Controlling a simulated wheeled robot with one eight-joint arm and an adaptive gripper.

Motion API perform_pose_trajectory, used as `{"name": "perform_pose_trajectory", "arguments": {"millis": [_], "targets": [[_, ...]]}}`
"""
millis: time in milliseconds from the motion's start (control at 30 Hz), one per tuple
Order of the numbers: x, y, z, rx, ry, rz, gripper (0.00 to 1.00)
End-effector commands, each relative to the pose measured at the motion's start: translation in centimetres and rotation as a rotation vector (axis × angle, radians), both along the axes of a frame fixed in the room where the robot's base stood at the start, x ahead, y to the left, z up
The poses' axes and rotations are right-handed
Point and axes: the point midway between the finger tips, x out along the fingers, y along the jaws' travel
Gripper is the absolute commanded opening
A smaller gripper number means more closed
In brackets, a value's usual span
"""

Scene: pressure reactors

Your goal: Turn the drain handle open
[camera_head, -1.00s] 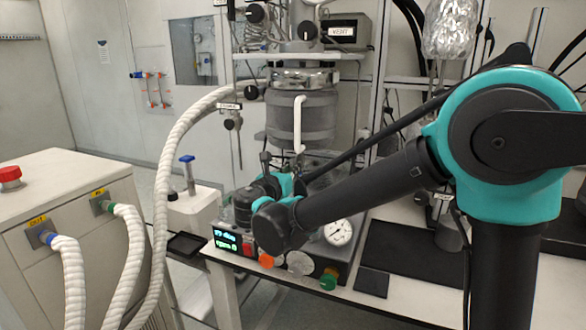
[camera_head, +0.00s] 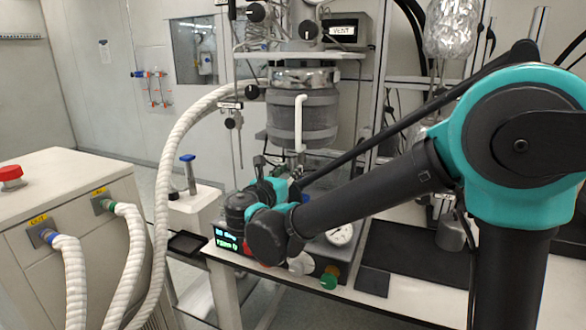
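The grey jacketed reactor vessel (camera_head: 302,118) hangs in its frame at the middle, with a white vertical tube (camera_head: 299,122) on its front. The drain handle cannot be made out clearly; the area under the vessel is small and partly behind my arm. My arm reaches in from the right, and its dark and teal wrist is below the vessel, over the control box. My gripper (camera_head: 262,163) seems to be the small dark part at the far end of the wrist, just below and left of the vessel's bottom. Its fingers are too small to read.
A thick white hose (camera_head: 165,190) runs left of the vessel. A cabinet with a red button (camera_head: 10,174) stands at left.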

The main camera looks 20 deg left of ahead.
Motion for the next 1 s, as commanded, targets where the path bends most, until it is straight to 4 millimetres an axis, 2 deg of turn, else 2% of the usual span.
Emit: {"name": "perform_pose_trajectory", "arguments": {"millis": [33,200,400,600,1000], "targets": [[-1.2,0.2,0.0,0.0,0.0,0.004,0.32],[-4.7,0.4,0.0,0.0,0.0,0.004,0.32],[-7.5,0.6,0.0,0.0,0.0,0.002,0.32],[-8.5,0.7,0.0,0.0,0.0,0.0,0.32],[-8.6,0.7,0.0,0.0,0.0,0.0,0.32]]}}
